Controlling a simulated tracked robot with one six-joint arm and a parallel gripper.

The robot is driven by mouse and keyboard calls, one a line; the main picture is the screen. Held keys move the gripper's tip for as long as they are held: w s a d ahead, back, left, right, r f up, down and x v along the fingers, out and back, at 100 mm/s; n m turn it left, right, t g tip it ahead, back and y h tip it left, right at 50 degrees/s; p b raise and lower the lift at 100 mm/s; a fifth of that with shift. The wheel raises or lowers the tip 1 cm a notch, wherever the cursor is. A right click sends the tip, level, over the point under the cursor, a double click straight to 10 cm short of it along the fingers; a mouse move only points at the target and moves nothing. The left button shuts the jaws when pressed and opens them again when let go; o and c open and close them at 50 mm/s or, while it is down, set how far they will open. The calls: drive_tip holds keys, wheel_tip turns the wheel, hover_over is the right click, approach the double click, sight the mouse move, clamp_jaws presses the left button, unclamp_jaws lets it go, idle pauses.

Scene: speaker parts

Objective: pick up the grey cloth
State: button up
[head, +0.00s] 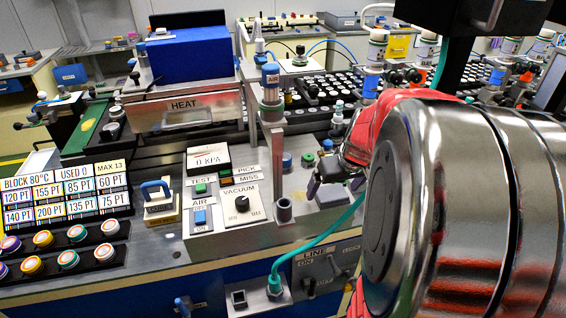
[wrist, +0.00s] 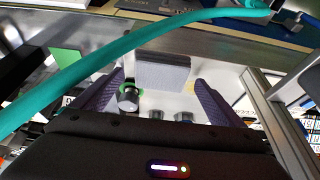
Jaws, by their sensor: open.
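A grey folded block, which looks like the grey cloth (wrist: 163,73), lies on the light bench top in the wrist view. In the head view a grey patch that seems to be the cloth (head: 331,195) shows below my gripper (head: 335,185). My gripper is open, with dark purple fingers; it also shows in the wrist view (wrist: 159,82). The cloth is beyond and between the two fingertips there, with a gap on each side. I cannot tell the height of the fingers above it. My arm hides the area to the right.
A teal hose (head: 322,238) runs up from the panel front and crosses the wrist view (wrist: 110,62). A dark round knob (wrist: 128,97) is near the left finger. The vacuum panel (head: 240,202) and a metal post (head: 273,150) stand left of my gripper.

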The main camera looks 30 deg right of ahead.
sight(333, 194)
drive_tip(key=shift+w+f, duration=0.2)
drive_tip(key=shift+f, duration=0.2)
drive_tip(key=c, duration=1.1)
drive_tip(key=shift+c, duration=0.2)
wheel_tip(333, 194, up, 10)
idle(0.4)
drive_tip(key=o, duration=0.5)
drive_tip(key=c, duration=0.7)
